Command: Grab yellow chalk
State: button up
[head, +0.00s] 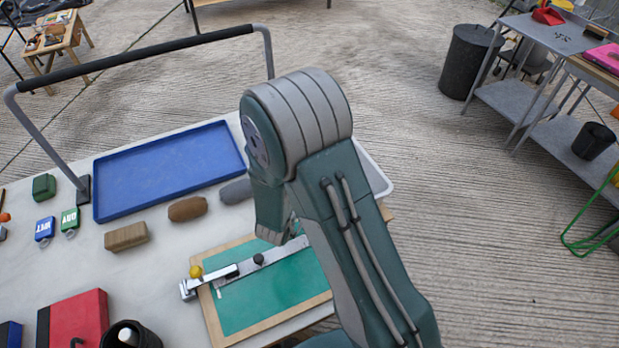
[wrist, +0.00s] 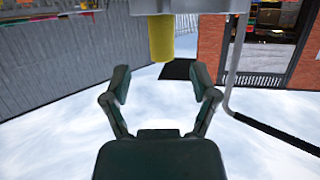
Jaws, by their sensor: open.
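The yellow chalk (head: 195,271) shows as a small yellow rounded piece at the left end of a metal bar (head: 245,266) lying across a green board (head: 265,300). In the wrist view, which looks upside down, a yellow cylinder (wrist: 161,38), seemingly the same chalk, stands upright on a pale grey piece. My gripper (wrist: 161,80) is open and empty. The cylinder lies beyond the fingertips, in line with the gap between them and apart from both. In the head view my arm hides most of the gripper, which is right of the chalk.
A black knob (head: 259,259) sits on the bar. A brown eraser (head: 126,236), a rounded brown piece (head: 187,208) and a blue tray (head: 168,170) lie behind. A black cup (head: 130,336) stands at front left. A handrail (head: 140,60) rises over the table's back.

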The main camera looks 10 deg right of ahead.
jog(key=x, duration=0.4)
jog(key=shift+w+f, duration=0.3)
jog(key=shift+w, duration=0.1)
jog(key=c, duration=1)
jog(key=shift+c, duration=0.2)
